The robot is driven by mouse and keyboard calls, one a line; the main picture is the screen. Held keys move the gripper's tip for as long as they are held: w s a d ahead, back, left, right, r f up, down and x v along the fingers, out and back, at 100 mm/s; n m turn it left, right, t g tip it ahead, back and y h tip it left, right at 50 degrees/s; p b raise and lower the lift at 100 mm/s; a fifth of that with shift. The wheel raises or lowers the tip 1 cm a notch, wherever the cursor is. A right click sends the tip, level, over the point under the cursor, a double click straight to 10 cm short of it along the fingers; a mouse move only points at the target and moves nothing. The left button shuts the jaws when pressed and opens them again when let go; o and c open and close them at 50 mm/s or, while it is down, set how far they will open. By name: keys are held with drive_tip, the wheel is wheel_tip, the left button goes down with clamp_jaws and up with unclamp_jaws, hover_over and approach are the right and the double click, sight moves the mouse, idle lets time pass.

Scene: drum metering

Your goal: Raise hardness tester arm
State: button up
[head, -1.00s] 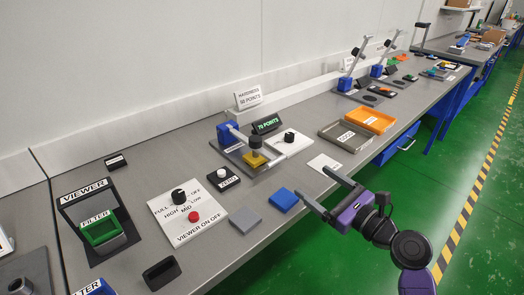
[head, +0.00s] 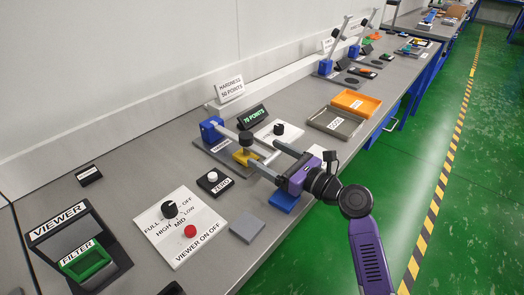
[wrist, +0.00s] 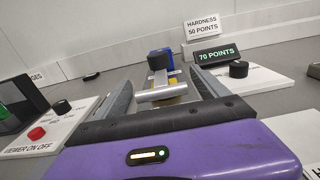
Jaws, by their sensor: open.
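The hardness tester has a blue block (head: 211,129) at its back. Its grey arm (head: 228,134) is down, lying low over a yellow piece (head: 244,157) on the plate. A dark round knob (head: 246,138) stands on the arm. In the wrist view the arm ends in a silver cross handle (wrist: 162,93), which lies between my fingers. My gripper (head: 266,155) is open around the handle, with room on both sides; contact cannot be told. The tester's blue block also shows in the wrist view (wrist: 168,52), beyond the knob.
A display reading 70 POINTS (head: 253,117) and a white panel with a black knob (head: 279,129) stand beside the tester. A ZERO button box (head: 214,181) is on the near left. A blue pad (head: 284,202) lies under my gripper. Trays (head: 335,122) are further right.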

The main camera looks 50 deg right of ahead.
sight(243, 142)
drive_tip(key=shift+w, duration=1.25)
clamp_jaws()
